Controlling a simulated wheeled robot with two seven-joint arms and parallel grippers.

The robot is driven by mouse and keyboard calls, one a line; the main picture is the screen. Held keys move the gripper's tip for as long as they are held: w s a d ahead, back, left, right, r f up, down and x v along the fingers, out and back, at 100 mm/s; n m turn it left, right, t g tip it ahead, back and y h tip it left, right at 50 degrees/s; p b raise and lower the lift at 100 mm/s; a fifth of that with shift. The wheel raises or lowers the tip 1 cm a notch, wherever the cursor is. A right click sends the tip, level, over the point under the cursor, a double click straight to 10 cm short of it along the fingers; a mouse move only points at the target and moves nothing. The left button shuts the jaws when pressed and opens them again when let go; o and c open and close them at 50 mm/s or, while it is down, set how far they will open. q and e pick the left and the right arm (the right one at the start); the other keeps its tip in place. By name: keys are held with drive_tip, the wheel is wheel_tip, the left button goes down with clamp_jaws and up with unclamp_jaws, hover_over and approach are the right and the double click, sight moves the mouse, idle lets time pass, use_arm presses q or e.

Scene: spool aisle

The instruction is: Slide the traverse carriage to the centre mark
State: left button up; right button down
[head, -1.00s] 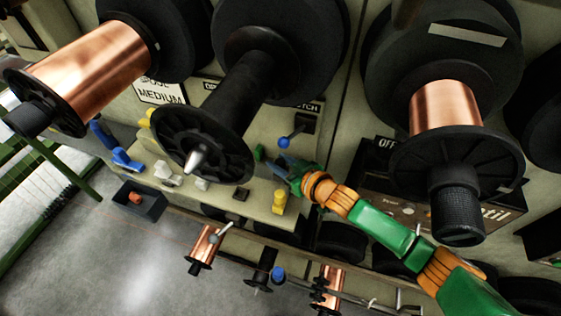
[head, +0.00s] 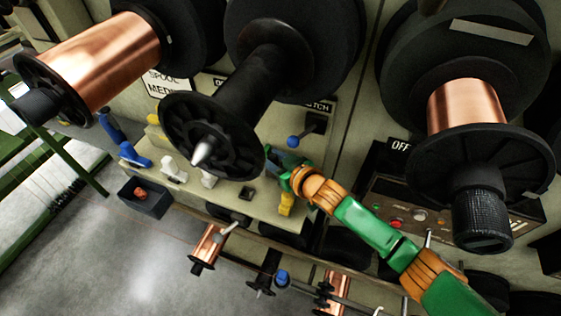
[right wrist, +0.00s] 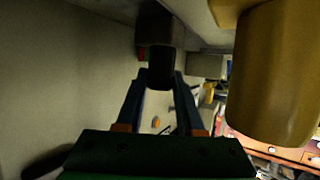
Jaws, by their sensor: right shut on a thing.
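My right gripper (head: 283,162) reaches in from the lower right to the machine ledge, under the empty black spindle (head: 210,135). In the right wrist view its two dark blue fingers (right wrist: 160,84) are shut on a small dark block (right wrist: 160,62), apparently the traverse carriage. Red and green marks show beside the block. In the head view the gripper hides the block. I cannot make out the centre mark. My left gripper is not in view.
A yellow piece (head: 287,203) stands just below the right gripper and shows large in the right wrist view (right wrist: 275,75). A blue-knobbed lever (head: 294,142) is above it. Copper spools (head: 100,62) (head: 467,103) project on both sides. A dark bin (head: 145,197) hangs at left.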

drive_tip(key=c, duration=0.5)
unclamp_jaws()
drive_tip(key=shift+d, duration=0.1)
drive_tip(key=shift+p+v, duration=0.3)
drive_tip(key=shift+v, duration=3.2)
